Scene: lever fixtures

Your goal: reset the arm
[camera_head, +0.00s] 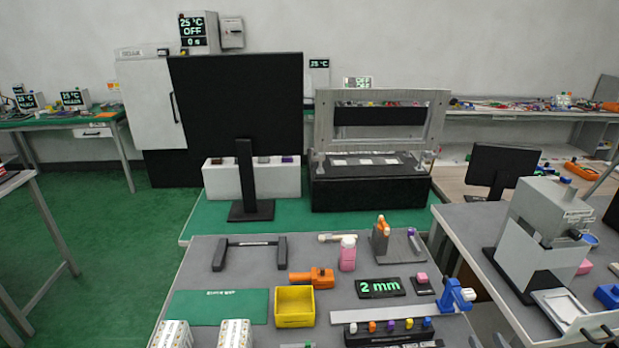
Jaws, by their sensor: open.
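My arm and my gripper do not show in the head view. The lever fixtures in view are hard to tell apart at this size. A grey stand with an orange part (381,228) stands at the back right of the near grey table (215,265). A blue clamp-like device (456,295) sits at that table's right edge, by a long grey bar (390,313). An orange tool (312,278) lies near the table's middle.
A yellow bin (295,307), a pink bottle (347,253), a black 2 mm display (380,288) and a rack of coloured knobs (388,331) crowd the near table. A large black monitor (240,105) and a framed machine (375,150) stand behind. Green floor (110,240) is clear at left.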

